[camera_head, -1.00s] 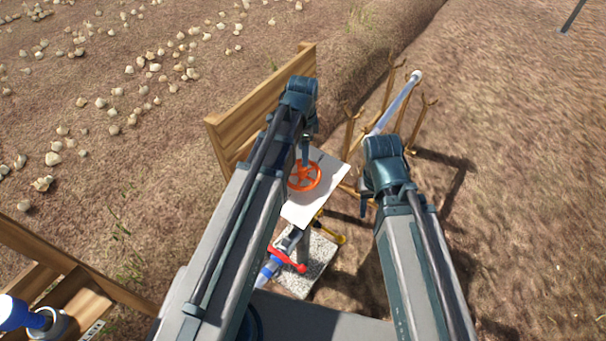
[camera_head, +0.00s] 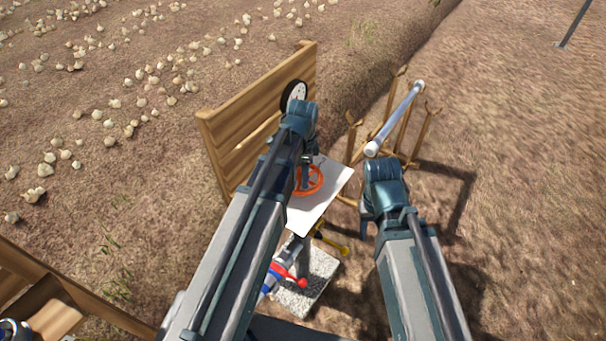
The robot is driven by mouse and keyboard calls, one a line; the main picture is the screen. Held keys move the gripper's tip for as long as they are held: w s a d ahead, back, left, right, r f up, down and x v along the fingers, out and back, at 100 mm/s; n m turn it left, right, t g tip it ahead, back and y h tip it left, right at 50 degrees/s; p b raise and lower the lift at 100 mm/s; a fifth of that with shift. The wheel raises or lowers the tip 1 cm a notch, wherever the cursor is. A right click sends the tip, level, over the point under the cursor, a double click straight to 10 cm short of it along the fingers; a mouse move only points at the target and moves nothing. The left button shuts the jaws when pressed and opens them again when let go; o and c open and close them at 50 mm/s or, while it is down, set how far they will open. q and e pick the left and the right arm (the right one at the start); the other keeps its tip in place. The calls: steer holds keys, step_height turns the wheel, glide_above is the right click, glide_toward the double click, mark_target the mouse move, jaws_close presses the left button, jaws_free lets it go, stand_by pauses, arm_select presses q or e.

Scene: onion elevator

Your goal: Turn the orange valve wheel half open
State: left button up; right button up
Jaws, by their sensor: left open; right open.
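The orange valve wheel (camera_head: 318,187) lies over a white plate (camera_head: 318,208) at the centre of the head view. My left arm crosses in front and hides part of the wheel's left side. My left gripper (camera_head: 305,186) is open and points down at the wheel, overlapping it in the picture; I cannot tell whether it touches the rim. My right gripper (camera_head: 364,224) is open and empty, to the right of the plate and apart from the wheel.
A wooden board (camera_head: 240,125) with a round dial gauge (camera_head: 294,95) stands behind. A grey pipe (camera_head: 396,118) rests on a wooden rack at the right. Below the plate are a red handle (camera_head: 290,276), a yellow handle (camera_head: 332,243) and a concrete block (camera_head: 312,282). Bare soil lies right.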

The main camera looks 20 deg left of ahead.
arm_select(q)
jaws_close()
steer(key=shift+n, duration=0.3)
steer(key=n, duration=1.3)
steer(key=shift+a, duration=0.1)
steer(key=shift+n, duration=2)
